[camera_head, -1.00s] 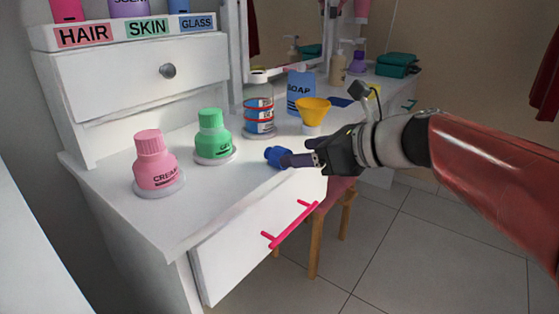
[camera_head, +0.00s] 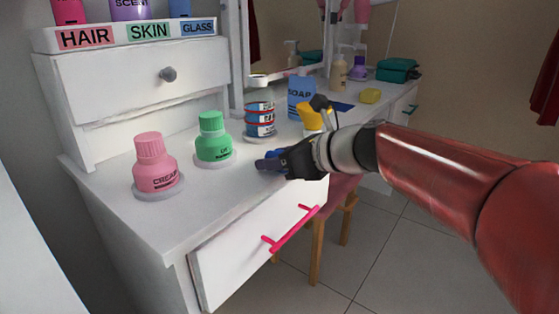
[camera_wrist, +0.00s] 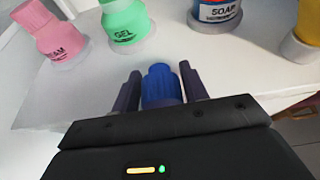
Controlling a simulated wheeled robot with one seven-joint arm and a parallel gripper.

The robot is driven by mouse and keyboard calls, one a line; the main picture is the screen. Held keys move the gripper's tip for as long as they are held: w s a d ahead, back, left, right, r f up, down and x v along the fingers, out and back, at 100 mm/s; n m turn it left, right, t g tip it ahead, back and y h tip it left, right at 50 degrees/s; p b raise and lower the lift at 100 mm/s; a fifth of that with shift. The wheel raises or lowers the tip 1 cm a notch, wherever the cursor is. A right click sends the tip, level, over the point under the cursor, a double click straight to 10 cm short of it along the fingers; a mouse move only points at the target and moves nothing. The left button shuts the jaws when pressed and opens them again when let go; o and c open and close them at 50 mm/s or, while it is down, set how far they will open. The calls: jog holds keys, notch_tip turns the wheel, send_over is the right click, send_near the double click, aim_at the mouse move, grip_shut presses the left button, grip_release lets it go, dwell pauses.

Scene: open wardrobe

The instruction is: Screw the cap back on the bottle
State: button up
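A blue ribbed cap (camera_wrist: 160,84) stands on the white dresser top (camera_wrist: 90,90). It also shows, mostly hidden by my fingers, in the head view (camera_head: 277,153). My gripper (camera_wrist: 161,82) has one finger on each side of the cap, close to it, with narrow gaps at the tips. I see no firm grip. A labelled red-and-blue container (camera_head: 260,118) stands on a round pad behind the cap. A green bottle (camera_head: 213,136) and a pink bottle (camera_head: 155,163), both capped, stand to the left on round pads.
A blue soap carton (camera_head: 301,98) stands at the back by the mirror. A small drawer unit (camera_head: 130,90) rises at the back left. The dresser's front drawer has a pink handle (camera_head: 290,229). The front left of the top is clear.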

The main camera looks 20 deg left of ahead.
jog(key=c, duration=0.6)
